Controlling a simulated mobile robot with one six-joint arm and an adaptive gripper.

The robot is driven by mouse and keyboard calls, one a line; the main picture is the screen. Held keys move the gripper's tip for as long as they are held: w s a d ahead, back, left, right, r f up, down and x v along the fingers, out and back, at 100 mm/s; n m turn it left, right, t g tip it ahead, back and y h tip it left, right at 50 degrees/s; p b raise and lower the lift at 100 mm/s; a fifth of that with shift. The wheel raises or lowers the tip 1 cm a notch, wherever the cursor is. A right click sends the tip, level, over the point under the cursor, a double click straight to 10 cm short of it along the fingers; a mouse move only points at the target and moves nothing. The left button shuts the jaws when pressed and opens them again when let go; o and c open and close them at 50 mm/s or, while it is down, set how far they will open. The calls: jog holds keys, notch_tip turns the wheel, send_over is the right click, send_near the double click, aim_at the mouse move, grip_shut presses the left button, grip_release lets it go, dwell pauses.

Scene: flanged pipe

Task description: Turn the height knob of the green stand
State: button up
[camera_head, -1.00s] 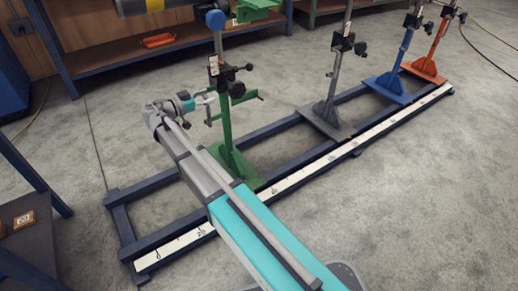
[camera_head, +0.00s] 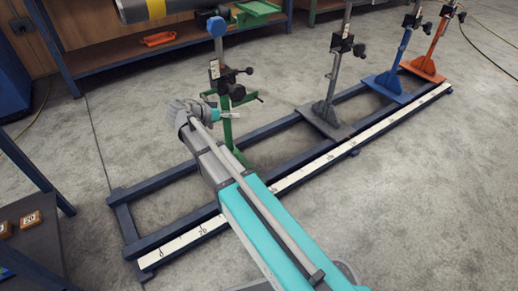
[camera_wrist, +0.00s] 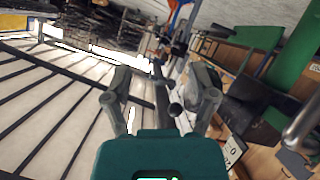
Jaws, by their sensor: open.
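The green stand (camera_head: 226,128) stands on the floor frame in the head view, with a blue cap (camera_head: 216,26) on top. Black clamp parts and a dark round knob (camera_head: 237,92) sit on its post, and a green crank handle (camera_head: 252,97) sticks out to the right. Which knob sets the height is unclear. My gripper (camera_head: 236,114) is just below the dark knob in the picture; contact cannot be told. In the wrist view my gripper (camera_wrist: 162,80) has its fingers apart.
Grey (camera_head: 330,90), blue (camera_head: 397,65) and orange (camera_head: 436,45) stands follow on the same frame, beside a white scale strip (camera_head: 300,172). A dark table (camera_head: 30,235) is at lower left. A shelf bench (camera_head: 110,55) is behind. Floor on the right is open.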

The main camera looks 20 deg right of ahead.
jog(key=s+d+n+g+y+p, duration=0.1)
jog(key=s+d+n+y+p, duration=0.1)
jog(key=s+n+y+p, duration=0.3)
jog(key=s+d+n+g+y+p, duration=0.2)
jog(key=s+n+y+p, duration=0.3)
jog(key=s, duration=0.9)
jog(key=shift+s+d+f+y, duration=0.15)
jog(key=shift+d+f+y, duration=0.25)
jog(key=shift+y, duration=1)
jog(key=shift+a, duration=0.1)
jog(key=shift+s, duration=0.1)
jog(key=shift+c, duration=1.2)
